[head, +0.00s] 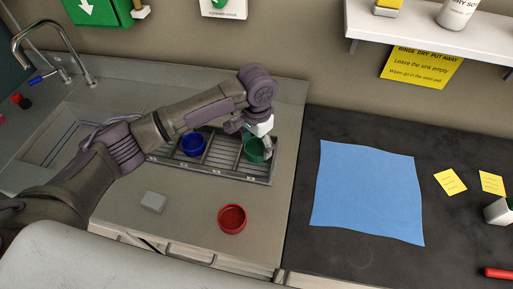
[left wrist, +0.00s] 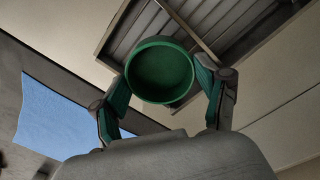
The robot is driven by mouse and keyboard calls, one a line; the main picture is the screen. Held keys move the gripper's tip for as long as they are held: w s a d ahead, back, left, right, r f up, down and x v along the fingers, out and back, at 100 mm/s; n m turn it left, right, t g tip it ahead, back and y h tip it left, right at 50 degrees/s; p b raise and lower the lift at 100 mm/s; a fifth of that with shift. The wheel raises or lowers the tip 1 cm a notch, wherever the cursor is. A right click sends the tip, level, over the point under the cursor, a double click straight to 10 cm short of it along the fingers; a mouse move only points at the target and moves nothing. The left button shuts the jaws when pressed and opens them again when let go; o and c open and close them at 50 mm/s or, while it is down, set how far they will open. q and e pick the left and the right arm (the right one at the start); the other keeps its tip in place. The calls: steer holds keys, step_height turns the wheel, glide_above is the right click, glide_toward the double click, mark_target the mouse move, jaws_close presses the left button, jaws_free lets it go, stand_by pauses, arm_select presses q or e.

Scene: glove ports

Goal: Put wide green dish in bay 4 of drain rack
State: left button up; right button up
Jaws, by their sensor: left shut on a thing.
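The wide green dish (head: 256,151) is at the right end of the drain rack (head: 225,170), over its rightmost bay. My left gripper (head: 263,142) reaches down to it from above and is shut on it. In the left wrist view the green dish (left wrist: 160,72) sits between the two fingers (left wrist: 162,85), one on each side, with the slatted rack (left wrist: 215,25) behind it. I cannot tell whether the dish touches the bay floor or is held just above it. The bay labels on the rack's front edge are too small to read. My right gripper is not in view.
A blue dish (head: 193,145) sits in the rack left of the green one. A red dish (head: 232,219) and a grey block (head: 153,202) lie on the counter in front. A blue cloth (head: 367,195) lies on the dark counter. The sink tap (head: 60,55) is at the far left.

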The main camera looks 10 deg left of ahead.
mark_target(257, 152)
arm_select(q)
step_height(257, 152, down, 2)
steer(key=shift+s+f, duration=0.1)
steer(key=shift+f, duration=0.35)
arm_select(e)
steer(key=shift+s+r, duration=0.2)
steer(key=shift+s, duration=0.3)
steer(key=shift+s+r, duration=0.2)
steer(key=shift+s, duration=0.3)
arm_select(q)
steer(key=shift+f, duration=0.15)
steer(key=o, duration=0.8)
steer(key=shift+o, duration=0.2)
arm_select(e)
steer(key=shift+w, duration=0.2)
